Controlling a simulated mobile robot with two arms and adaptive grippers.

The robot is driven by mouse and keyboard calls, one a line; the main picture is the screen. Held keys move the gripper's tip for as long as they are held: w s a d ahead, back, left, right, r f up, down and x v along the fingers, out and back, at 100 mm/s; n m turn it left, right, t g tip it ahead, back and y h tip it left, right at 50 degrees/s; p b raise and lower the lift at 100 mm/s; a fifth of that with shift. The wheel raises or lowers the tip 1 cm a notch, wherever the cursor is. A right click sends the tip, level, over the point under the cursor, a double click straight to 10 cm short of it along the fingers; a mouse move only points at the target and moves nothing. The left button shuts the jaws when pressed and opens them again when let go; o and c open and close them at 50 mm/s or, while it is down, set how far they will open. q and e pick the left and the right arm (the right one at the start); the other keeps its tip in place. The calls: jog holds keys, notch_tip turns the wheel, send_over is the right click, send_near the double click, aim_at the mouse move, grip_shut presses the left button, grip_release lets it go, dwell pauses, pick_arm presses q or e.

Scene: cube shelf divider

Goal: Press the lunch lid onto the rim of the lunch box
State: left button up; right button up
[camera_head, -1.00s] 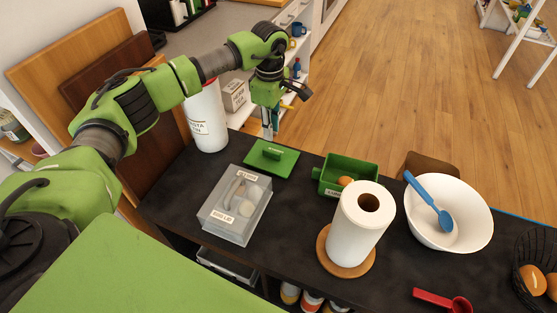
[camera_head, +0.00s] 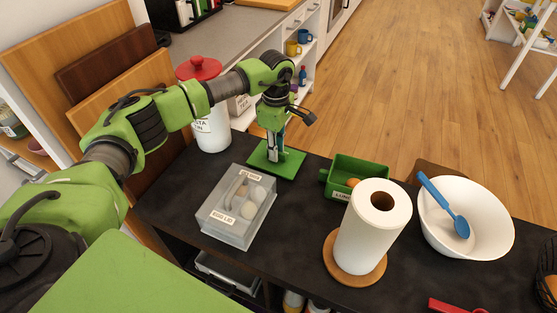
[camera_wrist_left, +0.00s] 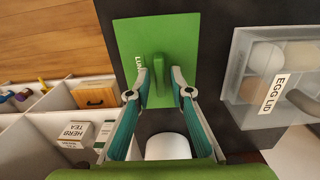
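The green lunch lid (camera_head: 290,163) lies flat on the dark counter, with a raised handle bar. It also shows in the left wrist view (camera_wrist_left: 185,35). My left gripper (camera_head: 273,154) points down over the lid. In the left wrist view my left gripper (camera_wrist_left: 159,74) is open, its fingertips on either side of the handle with gaps visible. The green lunch box (camera_head: 338,192) stands open to the right of the lid, with an orange-brown item inside. The paper towel roll hides part of its front. My right gripper is not in view.
A clear egg box (camera_head: 240,225) with a lid stands left and in front of the lunch lid. A paper towel roll (camera_head: 368,240) stands close in front of the lunch box. A white bowl (camera_head: 480,235) with a blue spoon is at right. A red-lidded canister (camera_head: 212,130) is behind left.

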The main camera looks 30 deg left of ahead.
pick_arm(q)
grip_shut()
jog(key=shift+r, duration=0.2)
jog(key=shift+r, duration=0.15)
jog(key=shift+r+p, duration=0.4)
jog(key=shift+r+p, duration=2.15)
jog(key=shift+r, duration=1.35)
